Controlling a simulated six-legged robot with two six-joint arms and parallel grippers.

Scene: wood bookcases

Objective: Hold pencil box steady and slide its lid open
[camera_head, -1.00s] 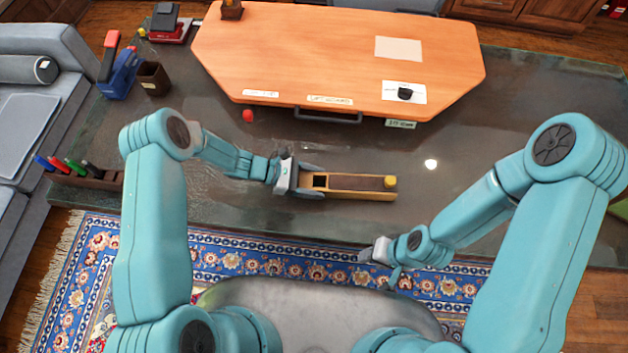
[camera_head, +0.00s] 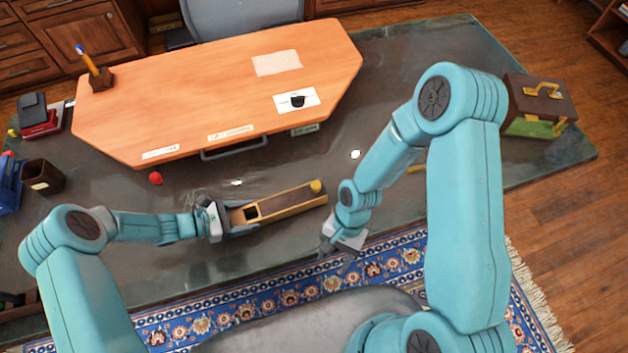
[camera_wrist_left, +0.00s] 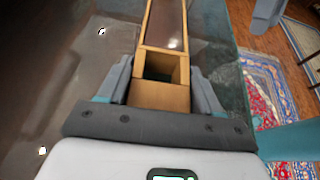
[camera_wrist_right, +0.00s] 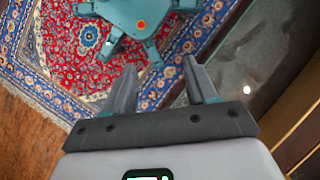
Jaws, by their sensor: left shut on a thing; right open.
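The long wooden pencil box (camera_head: 290,210) lies on the dark stone table. Its brown lid (camera_head: 285,201) covers most of the top, with a yellow knob (camera_head: 316,186) at the right end. A dark open gap shows near the left end, and in the left wrist view (camera_wrist_left: 160,66) too. My left gripper (camera_head: 228,221) is shut on the box's left end, its fingers along both sides. My right gripper (camera_head: 342,247) is open and empty, apart from the box, over the table's front edge. In the right wrist view its fingers (camera_wrist_right: 160,85) are spread above the rug.
An orange desk board (camera_head: 220,85) stands behind the box. A red ball (camera_head: 155,178) lies to its left. A chest with a yellow handle (camera_head: 540,100) stands at the table's right end. A brown cup (camera_head: 42,177) is at left.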

